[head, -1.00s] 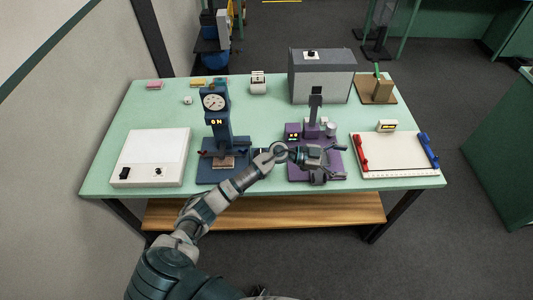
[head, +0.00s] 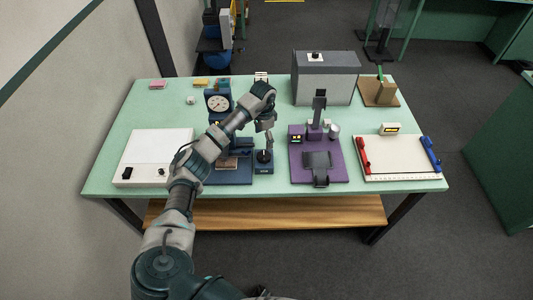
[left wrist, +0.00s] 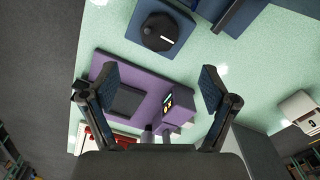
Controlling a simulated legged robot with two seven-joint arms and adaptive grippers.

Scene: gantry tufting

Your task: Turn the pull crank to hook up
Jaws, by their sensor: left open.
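A black round knob (head: 264,156) on a small blue base stands at the right side of the blue gauge machine (head: 218,122); I take it for the pull crank. In the left wrist view the knob (left wrist: 158,32) shows from above, with a white mark on its top. My left gripper (head: 267,122) is above and behind the knob in the head view, apart from it. In the left wrist view the left gripper (left wrist: 158,78) has its fingers spread wide with nothing between them. My left arm hides part of the gauge machine. My right gripper is not in view.
A purple machine (head: 333,168) stands right of the knob. A grey box (head: 325,78) is behind it. A white board (head: 400,158) with red and blue handles is at the right, a white panel (head: 153,150) at the left. The green table (head: 120,120) has clear strips between them.

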